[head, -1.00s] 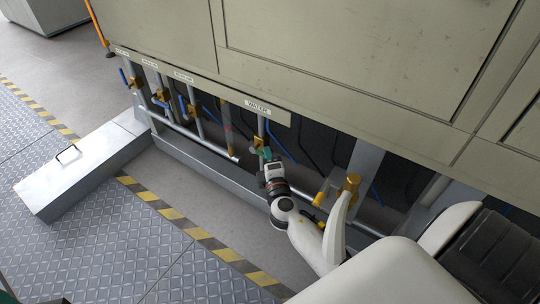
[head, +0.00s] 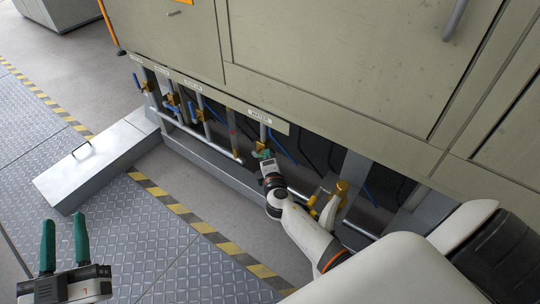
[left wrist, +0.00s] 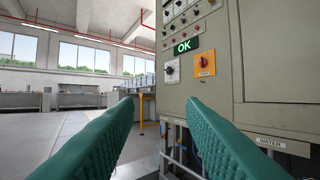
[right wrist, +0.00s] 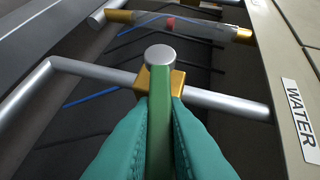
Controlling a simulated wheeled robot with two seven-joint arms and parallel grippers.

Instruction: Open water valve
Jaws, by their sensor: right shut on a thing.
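The water valve sits on a thin metal pipe below the WATER label (head: 259,116). In the right wrist view it shows a brass body (right wrist: 178,82), a round metal cap and a green handle (right wrist: 160,120). The handle points toward the camera, crosswise to the pipe. My right gripper (head: 266,155) is shut on the green handle, with a teal finger on each side in the right wrist view (right wrist: 160,135). My left gripper (head: 64,240) is open and empty at the lower left; its fingers are spread apart in the left wrist view (left wrist: 165,115).
Other valves with blue handles (head: 172,100) stand on pipes to the left under the cabinet (head: 340,60). A low metal box with a handle (head: 95,165) lies on the floor at left. Checker-plate floor (head: 150,240) with a striped edge is clear in front.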

